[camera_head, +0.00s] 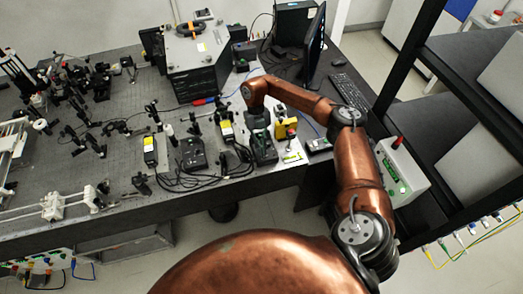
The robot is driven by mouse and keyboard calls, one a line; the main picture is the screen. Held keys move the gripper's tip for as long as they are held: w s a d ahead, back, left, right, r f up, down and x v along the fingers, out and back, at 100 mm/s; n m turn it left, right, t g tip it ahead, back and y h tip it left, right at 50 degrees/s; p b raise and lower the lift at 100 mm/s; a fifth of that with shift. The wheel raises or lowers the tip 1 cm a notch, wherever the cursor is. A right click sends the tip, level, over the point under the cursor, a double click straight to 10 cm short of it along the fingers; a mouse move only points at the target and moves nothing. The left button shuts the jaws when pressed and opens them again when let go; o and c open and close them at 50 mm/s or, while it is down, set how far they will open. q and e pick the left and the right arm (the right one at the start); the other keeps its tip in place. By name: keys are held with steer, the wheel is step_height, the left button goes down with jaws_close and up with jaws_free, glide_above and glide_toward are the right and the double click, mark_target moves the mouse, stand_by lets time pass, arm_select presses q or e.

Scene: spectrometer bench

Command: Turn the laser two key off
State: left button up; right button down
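My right arm comes in from the right and bends over the front right part of the optical bench (110,165). My dark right gripper (262,148) points down at the bench's front edge, among small black laser control boxes. Its fingers blend into the dark equipment, so I cannot tell whether they are open or touch anything. A black controller (193,155) stands left of it, and another box with a yellow label (227,131) is close on its left. The laser two key is too small or hidden to make out. My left gripper is not in view.
A yellow-topped device (289,128) stands just right of the gripper. A large grey box (197,68), a monitor (315,42) and a keyboard (350,92) are behind. Black cables lie around the controllers.

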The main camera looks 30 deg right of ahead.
stand_by(0.4)
steer(key=c, duration=2.2)
jaws_free()
steer(key=shift+o, duration=0.2)
steer(key=v, duration=1.2)
steer(key=shift+a, duration=0.1)
